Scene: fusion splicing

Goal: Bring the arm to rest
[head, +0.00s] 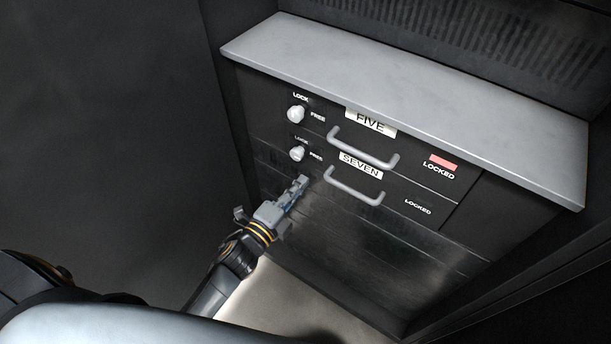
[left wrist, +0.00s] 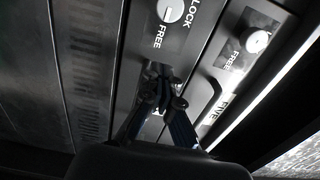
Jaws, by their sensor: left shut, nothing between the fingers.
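My left gripper (head: 303,181) is shut and empty. It is in front of the cabinet, just below the lower lock knob (head: 298,153) and left of the lower handle (head: 355,187), on the drawer labelled SEVEN. Whether it touches the cabinet front I cannot tell. In the left wrist view its fingertips (left wrist: 163,92) are close together, with the lower knob (left wrist: 170,10) above them and the upper knob (left wrist: 257,40) at upper right. My right gripper is in neither view.
The drawer labelled FIVE has an upper knob (head: 296,115), a handle (head: 362,148) and a red marker (head: 443,162) above LOCKED. No red shows above LOCKED on SEVEN. A grey top (head: 400,95) overhangs the drawers. A dark wall (head: 110,110) stands at left.

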